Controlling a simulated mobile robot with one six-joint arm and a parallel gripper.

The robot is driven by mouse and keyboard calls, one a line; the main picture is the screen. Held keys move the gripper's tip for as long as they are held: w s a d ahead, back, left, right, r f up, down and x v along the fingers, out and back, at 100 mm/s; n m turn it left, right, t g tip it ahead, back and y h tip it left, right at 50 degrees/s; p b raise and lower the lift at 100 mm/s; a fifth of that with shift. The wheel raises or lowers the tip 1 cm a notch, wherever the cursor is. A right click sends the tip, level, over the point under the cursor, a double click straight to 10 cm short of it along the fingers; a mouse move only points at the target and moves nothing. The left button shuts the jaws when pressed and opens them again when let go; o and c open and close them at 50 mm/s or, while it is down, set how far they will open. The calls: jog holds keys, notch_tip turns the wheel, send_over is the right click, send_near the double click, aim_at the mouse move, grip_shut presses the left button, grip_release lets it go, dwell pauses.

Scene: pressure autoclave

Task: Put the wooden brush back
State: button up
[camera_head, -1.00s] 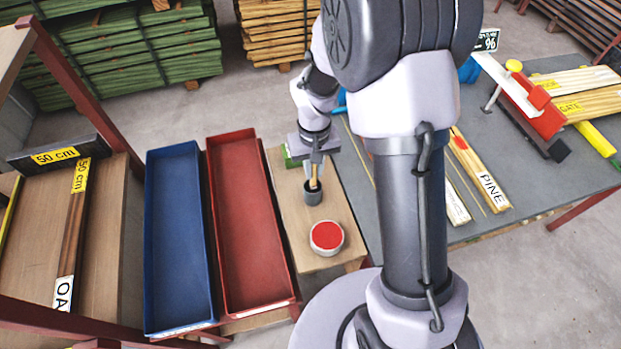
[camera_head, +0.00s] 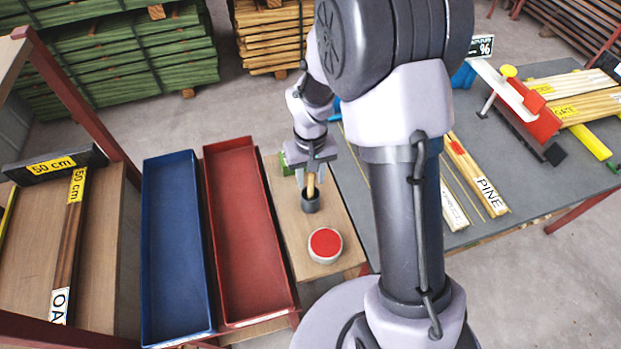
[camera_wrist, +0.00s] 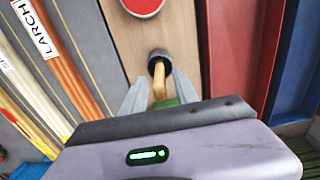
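The wooden brush (camera_head: 310,185) stands in a small dark grey cup (camera_head: 311,203) on a narrow wooden bench top. Only its light wooden handle shows, leaning a little; its lower end is hidden inside the cup. In the wrist view the handle (camera_wrist: 159,84) rises from the cup (camera_wrist: 160,57) toward me. My gripper (camera_head: 315,177) is open above the cup. Its fingers stand on either side of the handle, with gaps between them and the wood in the wrist view (camera_wrist: 160,77).
A red tray (camera_head: 247,235) and a blue tray (camera_head: 177,240) lie to the left. A grey table (camera_head: 520,205) with labelled wood strips is on the right. A green object (camera_head: 290,165) is behind my gripper.

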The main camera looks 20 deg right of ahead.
notch_tip(320, 180, up, 10)
jog(key=p, duration=0.2)
jog(key=shift+r+p, duration=0.1)
jog(key=shift+p, duration=0.25)
jog(key=s+a+r+m+t+y, duration=0.1)
jog(key=s+a+r+m+t, duration=0.1)
jog(key=s+r, duration=0.6)
jog(key=s+a+r+m+t+y, duration=0.1)
jog(key=s+a+r+m+t, duration=0.1)
jog(key=s+r, duration=0.7)
jog(key=shift+s+r+t, duration=0.25)
jog(key=shift+s+t, duration=0.65)
jog(key=shift+s, duration=0.05)
